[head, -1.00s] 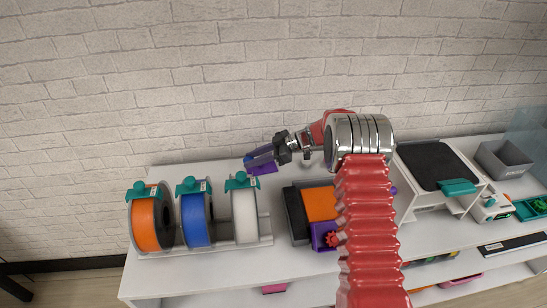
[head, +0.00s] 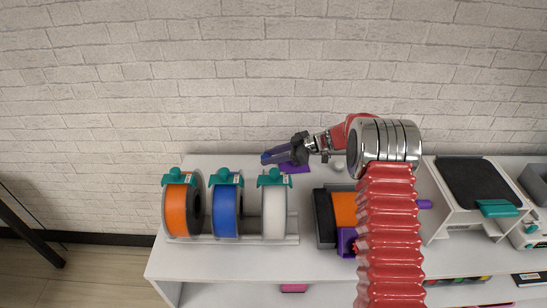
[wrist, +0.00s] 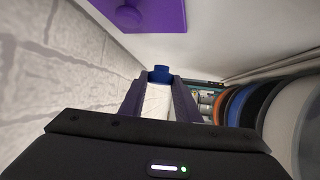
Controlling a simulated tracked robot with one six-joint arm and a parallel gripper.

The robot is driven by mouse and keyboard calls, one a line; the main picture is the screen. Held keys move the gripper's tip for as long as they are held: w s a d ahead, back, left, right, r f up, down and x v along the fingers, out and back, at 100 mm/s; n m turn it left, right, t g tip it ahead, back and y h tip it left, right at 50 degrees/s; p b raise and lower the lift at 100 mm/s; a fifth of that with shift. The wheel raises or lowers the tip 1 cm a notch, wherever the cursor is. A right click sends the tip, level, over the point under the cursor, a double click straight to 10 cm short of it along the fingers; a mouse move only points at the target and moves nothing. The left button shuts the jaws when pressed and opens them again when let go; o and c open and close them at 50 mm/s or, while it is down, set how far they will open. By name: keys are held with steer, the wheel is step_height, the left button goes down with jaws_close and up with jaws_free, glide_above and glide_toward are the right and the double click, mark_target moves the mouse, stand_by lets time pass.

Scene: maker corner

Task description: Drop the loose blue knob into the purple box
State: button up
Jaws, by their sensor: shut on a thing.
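The blue knob (wrist: 160,74) is between the tips of my gripper (wrist: 161,82) in the wrist view. In the head view my gripper (head: 268,158) points left over the back of the white bench, with a bit of blue at its tips. It is shut on the knob. My gripper is behind and left of this box.
A flat purple piece (head: 297,168) lies below my gripper; the wrist view shows a round knob on it. Orange (head: 178,210), blue (head: 226,210) and white (head: 273,212) spools stand in front. A brick wall (head: 150,100) is close behind. A printer-like machine (head: 470,190) stands right.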

steer(key=s+d+r+m+t+h, duration=0.1)
steer(key=d+r+m+t, duration=0.3)
steer(key=d+r, duration=0.3)
steer(key=s+d+r+m+t+h, duration=0.1)
steer(key=s+d+m+t+h, duration=0.1)
steer(key=s+d, duration=0.6)
steer(key=s+d+r+m+t+h, duration=0.2)
steer(key=s+d+m+h, duration=0.3)
steer(key=s+d, duration=0.3)
steer(key=shift+d+r+m+t, duration=0.3)
steer(key=shift+d+m+t, duration=0.3)
steer(key=shift+m, duration=0.1)
